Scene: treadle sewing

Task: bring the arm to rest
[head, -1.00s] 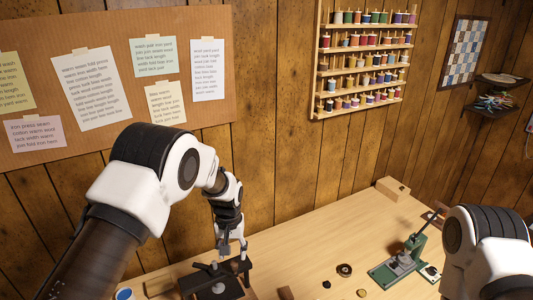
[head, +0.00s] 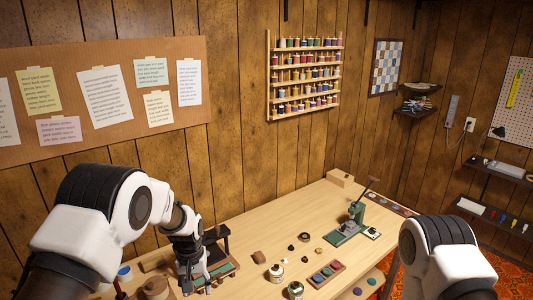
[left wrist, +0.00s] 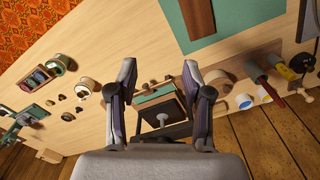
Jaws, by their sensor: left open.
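My left arm comes in from the lower left of the head view, bent down toward the wooden workbench (head: 290,222). Its gripper (head: 197,280) hangs over the left part of the bench, in front of a black stand-like tool (head: 222,238). In the left wrist view the gripper's two fingers (left wrist: 160,75) are spread wide with nothing between the tips. The black tool with a pale knob (left wrist: 162,117) shows beyond and between the fingers. My right arm shows at the lower right of the head view; its gripper is out of view.
A green hand press (head: 352,225) stands toward the bench's right. A tray of colored discs (head: 326,274), small jars and other small parts lie mid-bench. A wooden block (head: 340,178) is at the back. A spool rack (head: 304,75) hangs on the wall.

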